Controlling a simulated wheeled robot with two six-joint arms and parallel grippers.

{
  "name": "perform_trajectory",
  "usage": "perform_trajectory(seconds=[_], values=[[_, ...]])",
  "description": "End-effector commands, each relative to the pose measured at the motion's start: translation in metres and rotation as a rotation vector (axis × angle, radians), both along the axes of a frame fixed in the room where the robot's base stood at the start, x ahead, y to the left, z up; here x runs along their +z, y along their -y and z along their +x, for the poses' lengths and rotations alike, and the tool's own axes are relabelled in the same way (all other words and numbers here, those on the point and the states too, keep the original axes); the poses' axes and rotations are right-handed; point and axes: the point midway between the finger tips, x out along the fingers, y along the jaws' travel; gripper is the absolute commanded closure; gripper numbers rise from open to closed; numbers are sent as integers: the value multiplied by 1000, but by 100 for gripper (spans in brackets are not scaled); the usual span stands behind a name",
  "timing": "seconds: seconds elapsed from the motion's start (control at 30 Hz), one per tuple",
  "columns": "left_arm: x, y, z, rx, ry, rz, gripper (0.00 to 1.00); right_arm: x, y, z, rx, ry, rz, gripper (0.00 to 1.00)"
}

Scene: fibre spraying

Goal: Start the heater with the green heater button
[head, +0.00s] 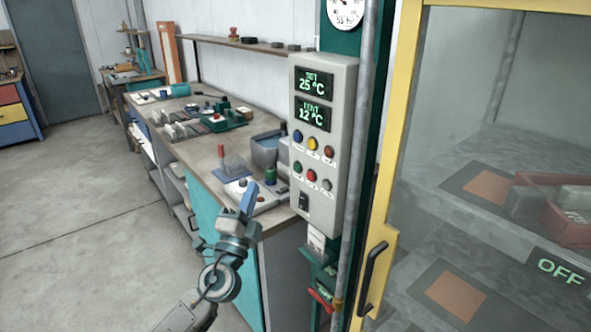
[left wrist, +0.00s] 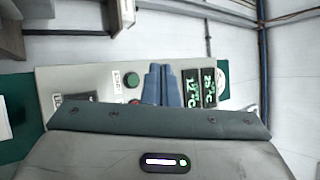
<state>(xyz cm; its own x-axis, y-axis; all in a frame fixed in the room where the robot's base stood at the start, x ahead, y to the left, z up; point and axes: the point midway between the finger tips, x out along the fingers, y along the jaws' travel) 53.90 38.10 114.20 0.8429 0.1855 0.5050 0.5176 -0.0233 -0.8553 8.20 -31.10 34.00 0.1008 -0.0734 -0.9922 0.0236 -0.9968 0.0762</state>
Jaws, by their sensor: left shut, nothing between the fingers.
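The grey control box (head: 325,150) hangs on a green post and has two lit displays, SET 25 °C and a lower one reading 12 °C. The green button (head: 297,167) is at the left of its lower button row, beside a red button (head: 311,175). In the left wrist view, turned sideways, a green button (left wrist: 132,80) shows left of the fingers. My left gripper (head: 248,195) has blue fingers, shut and empty, left of and below the box in the head view. Its fingers (left wrist: 162,85) partly cover the box face in the wrist view; contact cannot be seen. My right gripper is out of view.
A workbench (head: 205,150) with tools and containers runs along the wall behind my left gripper. A yellow-framed glass cabinet (head: 403,120) stands at right, with a black handle and an OFF sign (head: 558,271). Floor at left is clear.

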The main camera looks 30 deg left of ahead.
Motion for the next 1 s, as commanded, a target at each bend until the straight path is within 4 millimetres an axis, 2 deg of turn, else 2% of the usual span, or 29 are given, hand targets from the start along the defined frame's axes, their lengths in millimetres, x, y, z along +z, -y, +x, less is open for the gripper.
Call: perform_trajectory(seconds=[0.13, 0.57, 0.73, 1.0], values=[[14, 4, -6, -2, 33, 19, 100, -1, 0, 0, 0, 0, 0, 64], [16, 5, -5, -1, 35, 19, 100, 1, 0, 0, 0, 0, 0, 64], [17, 11, 9, -1, 35, 17, 100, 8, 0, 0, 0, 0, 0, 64], [17, 26, 45, -1, 35, 16, 100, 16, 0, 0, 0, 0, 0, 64]])
